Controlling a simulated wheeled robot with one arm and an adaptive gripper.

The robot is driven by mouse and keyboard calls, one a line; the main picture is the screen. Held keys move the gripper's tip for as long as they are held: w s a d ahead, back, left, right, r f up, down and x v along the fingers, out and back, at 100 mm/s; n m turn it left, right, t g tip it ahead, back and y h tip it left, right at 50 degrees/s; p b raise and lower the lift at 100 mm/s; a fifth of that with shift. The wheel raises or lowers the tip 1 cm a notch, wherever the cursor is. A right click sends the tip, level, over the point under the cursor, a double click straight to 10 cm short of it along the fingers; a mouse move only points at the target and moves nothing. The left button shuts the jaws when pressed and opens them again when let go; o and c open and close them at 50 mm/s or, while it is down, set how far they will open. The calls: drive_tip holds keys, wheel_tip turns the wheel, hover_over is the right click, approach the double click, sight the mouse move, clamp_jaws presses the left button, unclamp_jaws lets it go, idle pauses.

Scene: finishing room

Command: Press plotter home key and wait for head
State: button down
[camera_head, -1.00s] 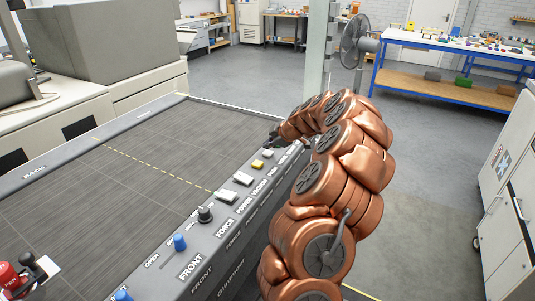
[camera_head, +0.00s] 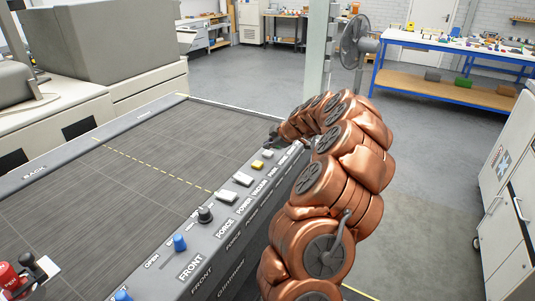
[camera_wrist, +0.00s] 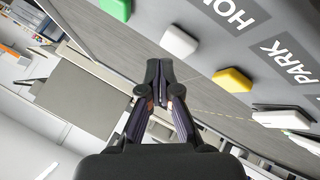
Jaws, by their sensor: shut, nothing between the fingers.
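The plotter's control rail (camera_head: 225,222) runs along the front edge of its dark bed. In the wrist view, a white key (camera_wrist: 180,40) sits beside a label partly cut off, reading "HO". This white key also shows in the head view (camera_head: 268,153), just before my gripper (camera_head: 271,138). My gripper (camera_wrist: 160,70) is shut and empty, its fingertips in the picture a little below and left of that key. They look apart from it; their height above the rail is hard to tell. A yellow key (camera_wrist: 232,80) sits by the "PARK" label. No plotter head is recognisable.
A green key (camera_wrist: 117,8) and further white keys (camera_wrist: 282,119) flank these keys. A black knob (camera_head: 205,214) and blue knobs (camera_head: 180,242) stand nearer on the rail.

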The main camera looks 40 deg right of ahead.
drive_tip(key=shift+f+b, duration=0.95)
drive_tip(key=shift+b, duration=1.15)
idle(0.9)
drive_tip(key=shift+r, duration=0.15)
idle(0.4)
drive_tip(key=shift+r+b, duration=0.45)
drive_tip(key=shift+r, duration=0.35)
